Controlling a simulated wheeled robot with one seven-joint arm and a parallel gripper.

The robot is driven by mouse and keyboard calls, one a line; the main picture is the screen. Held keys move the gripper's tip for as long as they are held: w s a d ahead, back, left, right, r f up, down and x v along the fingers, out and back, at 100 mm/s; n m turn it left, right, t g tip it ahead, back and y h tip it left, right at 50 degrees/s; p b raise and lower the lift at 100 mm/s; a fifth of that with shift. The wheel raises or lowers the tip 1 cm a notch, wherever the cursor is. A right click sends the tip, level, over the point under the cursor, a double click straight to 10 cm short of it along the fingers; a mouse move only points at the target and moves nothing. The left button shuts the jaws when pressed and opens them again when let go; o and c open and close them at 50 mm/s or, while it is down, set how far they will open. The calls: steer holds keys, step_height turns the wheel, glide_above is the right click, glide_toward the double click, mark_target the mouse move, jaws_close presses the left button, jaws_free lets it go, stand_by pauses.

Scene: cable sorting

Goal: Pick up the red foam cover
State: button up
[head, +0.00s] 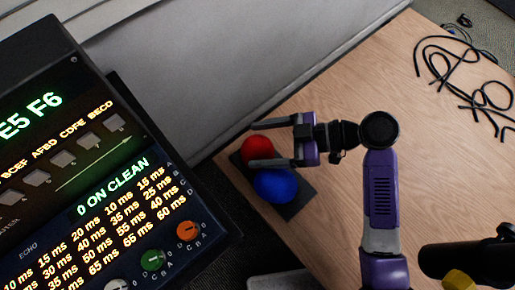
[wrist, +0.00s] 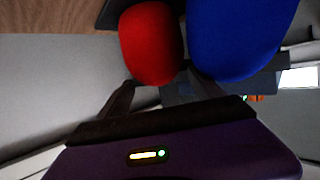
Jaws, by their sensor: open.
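The red foam cover (head: 257,148) is a rounded red piece on a dark pad (head: 299,202) near the table's left edge. A blue foam cover (head: 276,186) sits right beside it on the same pad. My gripper (head: 257,145) is open, with one finger on the far side of the red cover and the other between the red and blue covers. In the wrist view the red cover (wrist: 150,42) is just ahead of the fingers, and the blue cover (wrist: 235,36) is to its right. I cannot tell whether the fingers touch either cover.
The wooden table (head: 400,85) is mostly clear in the middle. Loose black cables (head: 465,80) lie at the far right. A large dark panel with lit text (head: 90,170) stands at the left. A black and yellow object (head: 470,262) is at the lower right.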

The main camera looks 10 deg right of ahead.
steer(key=shift+s+d+f, duration=0.1)
steer(key=shift+d+f, duration=0.15)
steer(key=shift+f, duration=0.25)
steer(key=shift+s+d+f, duration=0.1)
steer(key=shift+d+f, duration=0.1)
steer(key=shift+f, duration=0.3)
steer(key=c, duration=1.4)
step_height(320, 180, up, 21)
steer(key=p, duration=0.5)
steer(key=shift+w+a+f, duration=0.1)
steer(key=shift+w, duration=0.05)
steer(key=shift+c, duration=0.7)
